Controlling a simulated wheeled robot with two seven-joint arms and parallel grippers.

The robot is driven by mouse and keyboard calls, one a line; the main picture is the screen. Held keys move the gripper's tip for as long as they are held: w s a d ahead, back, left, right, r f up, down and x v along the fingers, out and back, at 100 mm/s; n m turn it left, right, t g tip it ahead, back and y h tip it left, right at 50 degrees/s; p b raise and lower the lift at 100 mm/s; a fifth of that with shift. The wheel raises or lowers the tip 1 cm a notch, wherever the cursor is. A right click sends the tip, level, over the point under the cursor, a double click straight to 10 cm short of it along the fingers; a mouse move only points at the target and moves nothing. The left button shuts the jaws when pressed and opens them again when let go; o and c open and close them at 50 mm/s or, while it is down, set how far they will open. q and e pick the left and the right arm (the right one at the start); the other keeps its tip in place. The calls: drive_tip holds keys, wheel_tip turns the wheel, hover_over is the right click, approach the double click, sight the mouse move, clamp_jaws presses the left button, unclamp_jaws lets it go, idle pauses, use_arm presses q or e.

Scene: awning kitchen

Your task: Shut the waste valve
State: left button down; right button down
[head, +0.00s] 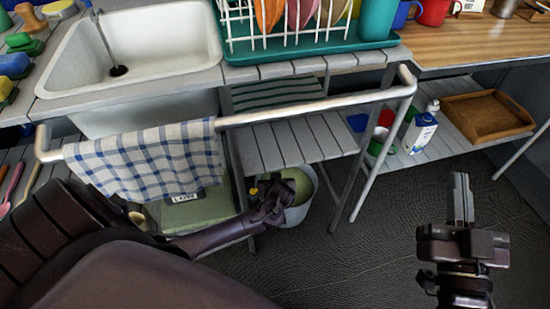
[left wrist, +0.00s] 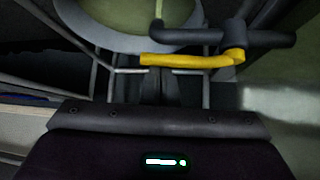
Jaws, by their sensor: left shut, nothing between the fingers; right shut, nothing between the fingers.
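The waste valve's yellow lever (left wrist: 190,60) crosses the upper middle of the left wrist view. It runs roughly alongside a dark grey pipe (left wrist: 272,40) and joins a yellow hub at its right end. In the head view only a small yellow bit (head: 254,190) shows beside my left gripper. My left gripper (head: 283,190) is low under the counter, shut and empty. In the left wrist view its fingers (left wrist: 160,82) point at the lever from just below; I cannot tell if they touch it. My right gripper (head: 460,190) is shut and empty over the dark floor at right.
A rail (head: 320,108) with a checked towel (head: 150,155) runs in front of the sink (head: 150,45), above my left arm. A slatted shelf (head: 290,140) is close by. Open floor lies to the right.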

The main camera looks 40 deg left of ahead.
wheel_tip(320, 180, down, 13)
drive_tip(key=s+g+h+p, duration=0.2)
drive_tip(key=g, duration=0.5)
use_arm(q)
drive_tip(key=shift+s+d+m+t+h+p, duration=0.15)
drive_tip(key=shift+s+d+m+h+p, duration=0.2)
drive_tip(key=shift+s+p, duration=0.45)
drive_tip(key=shift+s+d+m+t+h+p, duration=0.1)
drive_tip(key=shift+s+d+m+t+p, duration=0.15)
drive_tip(key=shift+s+m+p, duration=0.5)
drive_tip(key=shift+s+d+m+t+h+p, duration=0.1)
drive_tip(key=shift+s+d+h+p, duration=0.35)
drive_tip(key=shift+p, duration=0.65)
use_arm(e)
drive_tip(key=s+d+f+g+h, duration=0.5)
drive_tip(key=s+f+g, duration=0.4)
drive_tip(key=s+f, duration=0.2)
drive_tip(key=shift+d+f+m+g, duration=0.3)
drive_tip(key=shift+d+f, duration=0.25)
use_arm(q)
drive_tip(key=shift+s+a, duration=0.1)
